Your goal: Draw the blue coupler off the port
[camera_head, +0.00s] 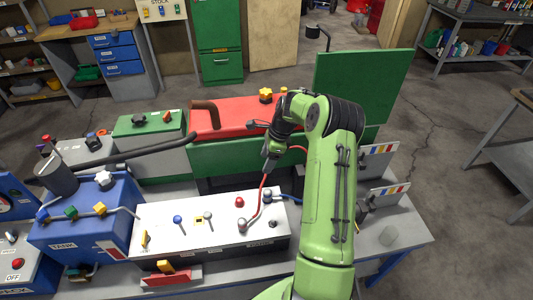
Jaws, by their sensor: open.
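A white panel box (160,222) stands on the bench in front of me. A small blue coupler (269,196) sits at its right end, with a blue hose running from it to the right behind my arm. The port under the coupler is too small to make out. My gripper (268,166) hangs above and behind the coupler, apart from it, and points down. It is open, and I see nothing held in it. A red hose (262,190) rises from the panel beside the coupler and passes close by the gripper.
A blue tank (85,225) is at left. A red unit (235,115) and a green panel (360,85) stand behind. My arm covers the bench's right part.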

